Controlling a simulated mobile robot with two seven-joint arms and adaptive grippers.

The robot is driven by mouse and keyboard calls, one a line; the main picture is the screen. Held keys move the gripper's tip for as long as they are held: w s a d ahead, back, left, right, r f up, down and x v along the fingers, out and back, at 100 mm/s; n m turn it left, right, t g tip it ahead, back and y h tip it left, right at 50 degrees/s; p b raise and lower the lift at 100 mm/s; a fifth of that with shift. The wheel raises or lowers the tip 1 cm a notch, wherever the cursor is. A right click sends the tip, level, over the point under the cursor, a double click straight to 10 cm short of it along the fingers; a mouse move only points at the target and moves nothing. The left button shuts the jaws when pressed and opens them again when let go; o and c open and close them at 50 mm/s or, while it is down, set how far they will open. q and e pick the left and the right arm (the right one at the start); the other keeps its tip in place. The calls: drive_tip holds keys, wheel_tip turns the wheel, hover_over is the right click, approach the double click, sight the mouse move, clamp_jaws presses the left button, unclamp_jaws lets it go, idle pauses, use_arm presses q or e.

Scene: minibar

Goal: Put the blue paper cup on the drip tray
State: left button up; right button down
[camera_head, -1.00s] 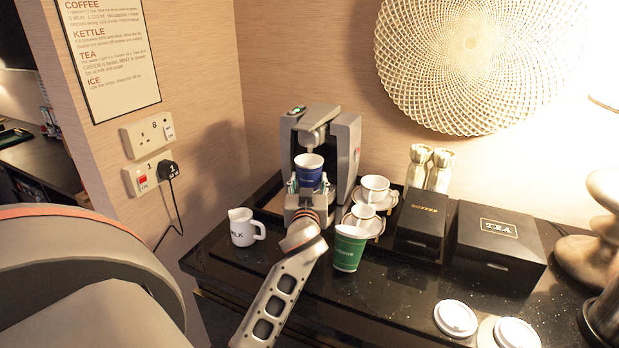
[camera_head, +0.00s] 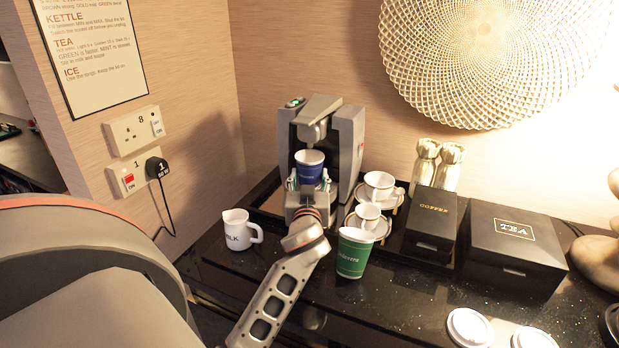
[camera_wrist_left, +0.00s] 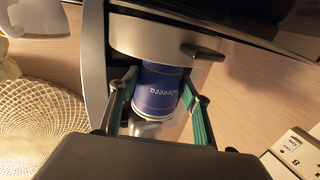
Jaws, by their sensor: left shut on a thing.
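The blue paper cup (camera_head: 309,172) stands upright in the bay of the grey coffee machine (camera_head: 347,140), below its spout. My left gripper (camera_head: 307,185) is shut on the cup. In the left wrist view, which is upside down, green-sided fingers flank the blue cup (camera_wrist_left: 158,88). There a round grey part of the machine's base, apparently the drip tray (camera_wrist_left: 150,38), lies at the cup's bottom. I cannot tell whether they touch. In the head view my gripper hides the drip tray. My right gripper is not in view.
A white milk jug (camera_head: 238,230) is left of my arm. A green paper cup (camera_head: 353,252) stands close on its right. White cups on saucers (camera_head: 382,225), a coffee box (camera_head: 432,217) and a tea box (camera_head: 512,248) are further right. White lids (camera_head: 470,327) lie in front.

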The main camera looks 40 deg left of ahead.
use_arm(q)
drive_tip(key=o, duration=0.7)
drive_tip(key=shift+r, duration=0.1)
drive_tip(key=b+v, duration=0.1)
drive_tip(key=v, duration=1)
drive_tip(key=shift+s+d+b, duration=0.3)
drive_tip(key=shift+s, duration=0.05)
